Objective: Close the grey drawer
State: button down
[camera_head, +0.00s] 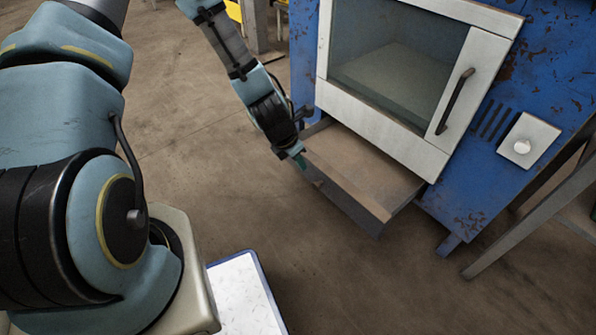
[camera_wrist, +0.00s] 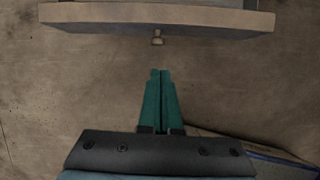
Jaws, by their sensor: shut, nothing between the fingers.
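The grey drawer (camera_head: 350,184) is pulled out below the oven-like blue cabinet, and its inside looks empty. In the wrist view the drawer's front edge (camera_wrist: 160,20) runs across the top, with a small knob (camera_wrist: 157,38) below it. My gripper (camera_head: 301,161) is at the drawer's left front corner in the head view. In the wrist view my gripper (camera_wrist: 160,72) has its green fingers together, pointing toward the knob with a gap in the picture between them. Nothing is between the fingers.
The blue cabinet (camera_head: 470,138) has a closed glass door with a dark handle (camera_head: 454,101) and a white knob panel (camera_head: 529,140) at right. A metal leg (camera_head: 535,210) slants at the right. Bare floor lies in front of the drawer.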

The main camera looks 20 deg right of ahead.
aim_at(319, 172)
jog(key=shift+n, duration=0.3)
jog(key=shift+w+d+f+b, duration=0.4)
jog(key=shift+d+f+b, duration=0.15)
jog(key=shift+d+f, duration=0.95)
jog(key=shift+w+d+f+b, duration=0.45)
jog(key=shift+d+f, duration=0.55)
jog(key=shift+f, duration=0.85)
jog(key=shift+w+d+f+b, duration=0.3)
jog(key=shift+d+f+b, duration=0.3)
jog(key=shift+d+f, duration=0.9)
jog(key=shift+a+f, duration=0.2)
